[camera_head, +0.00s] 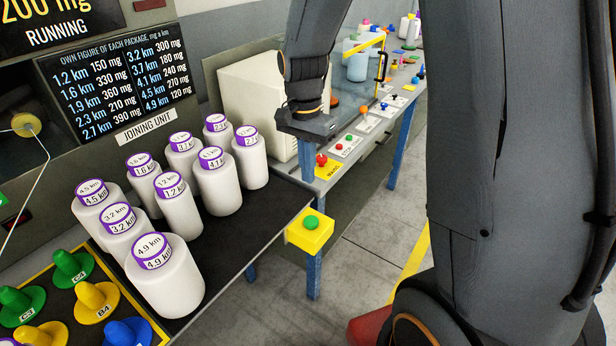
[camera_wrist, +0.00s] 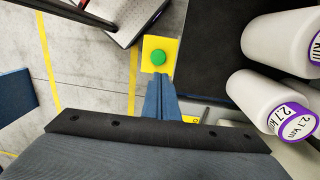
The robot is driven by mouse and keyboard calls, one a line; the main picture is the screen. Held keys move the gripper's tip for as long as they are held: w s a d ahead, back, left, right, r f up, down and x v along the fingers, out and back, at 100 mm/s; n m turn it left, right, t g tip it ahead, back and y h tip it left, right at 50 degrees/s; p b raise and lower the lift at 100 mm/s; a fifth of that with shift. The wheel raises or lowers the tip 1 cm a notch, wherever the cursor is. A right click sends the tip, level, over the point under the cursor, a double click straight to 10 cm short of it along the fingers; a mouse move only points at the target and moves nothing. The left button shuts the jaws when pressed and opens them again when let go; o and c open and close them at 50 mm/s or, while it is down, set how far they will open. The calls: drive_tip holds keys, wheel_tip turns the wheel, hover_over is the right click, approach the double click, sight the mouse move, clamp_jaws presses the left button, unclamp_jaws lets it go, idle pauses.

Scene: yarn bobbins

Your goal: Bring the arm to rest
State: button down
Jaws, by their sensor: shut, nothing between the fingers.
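My gripper (camera_wrist: 161,77) shows at the centre of the wrist view, with its fingers together and nothing between them. Its dark front bar fills the lower part of that view. In the head view my wrist end hangs over the bench at upper centre, in front of a pale cabinet, and its fingers cannot be made out. Several white bobbins (camera_head: 168,276) with purple-rimmed labels stand upright on the black table top (camera_head: 240,225) at the left.
A yellow box (camera_head: 311,233) with a green button sits at the table's corner; it also shows in the wrist view (camera_wrist: 148,45). Green, yellow and blue pegs (camera_head: 95,303) stand at lower left. The bench with controls (camera_head: 352,150) runs to the back. Grey floor (camera_head: 350,265) is open at centre.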

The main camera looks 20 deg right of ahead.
idle(0.7)
drive_tip(key=s+n+t+b, duration=0.1)
drive_tip(key=s+n+t, duration=0.1)
drive_tip(key=s+n, duration=0.8)
drive_tip(key=shift+s+d+r+n, duration=0.2)
drive_tip(key=shift+s+n, duration=0.2)
drive_tip(key=shift+s, duration=0.25)
idle(0.5)
